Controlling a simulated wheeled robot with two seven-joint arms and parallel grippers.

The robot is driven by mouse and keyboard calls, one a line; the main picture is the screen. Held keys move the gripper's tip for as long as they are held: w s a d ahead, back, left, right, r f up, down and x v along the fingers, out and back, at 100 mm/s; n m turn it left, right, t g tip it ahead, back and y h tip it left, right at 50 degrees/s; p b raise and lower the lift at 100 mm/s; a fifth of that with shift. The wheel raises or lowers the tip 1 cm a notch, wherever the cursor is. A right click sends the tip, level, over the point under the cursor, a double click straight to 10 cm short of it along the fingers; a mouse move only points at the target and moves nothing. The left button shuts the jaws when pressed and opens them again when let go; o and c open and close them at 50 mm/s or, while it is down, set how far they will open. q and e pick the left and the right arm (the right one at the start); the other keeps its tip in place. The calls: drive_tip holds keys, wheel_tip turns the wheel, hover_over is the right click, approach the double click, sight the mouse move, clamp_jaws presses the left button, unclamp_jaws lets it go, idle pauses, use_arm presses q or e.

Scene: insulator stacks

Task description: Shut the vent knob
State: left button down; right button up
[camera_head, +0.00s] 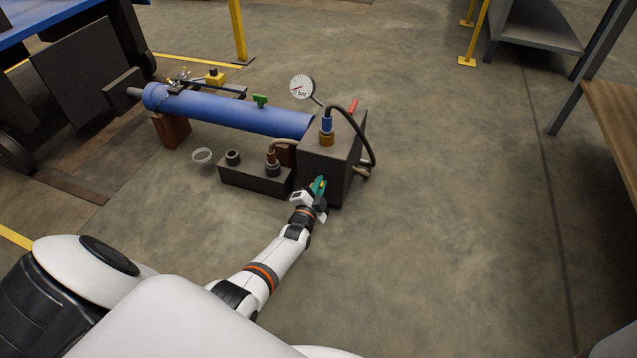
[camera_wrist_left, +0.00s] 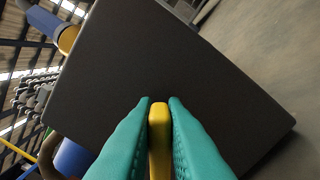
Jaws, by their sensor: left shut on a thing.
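My left gripper (camera_head: 319,185) is at the front face of a dark block (camera_head: 345,165). Its two teal fingers (camera_wrist_left: 159,135) are shut on a yellow knob (camera_wrist_left: 159,125), one on each side. I take the yellow knob to be the vent knob; it stands on edge between the fingers, with its far end by the dark face. In the head view the fingers mostly hide the knob. Whether it is turned open or shut cannot be told. My right gripper is not in view.
A blue cylinder (camera_head: 230,111) with a green handle (camera_head: 260,100) runs left from the block. A pressure gauge (camera_head: 302,87), a red lever (camera_head: 353,106) and a black hose (camera_head: 368,135) are nearby. A low dark box (camera_head: 250,180) stands left of the gripper. The floor to the right is clear.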

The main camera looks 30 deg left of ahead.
use_arm(q)
drive_tip(key=m, duration=0.3)
drive_tip(key=shift+f, duration=0.25)
drive_tip(key=shift+d+f+m, duration=0.1)
drive_tip(key=shift+m, duration=1)
drive_tip(key=shift+f+m+b, duration=0.1)
drive_tip(key=shift+m+b, duration=0.3)
drive_tip(key=shift+m, duration=0.5)
drive_tip(key=c, duration=1.5)
unclamp_jaws()
drive_tip(key=shift+s, duration=0.1)
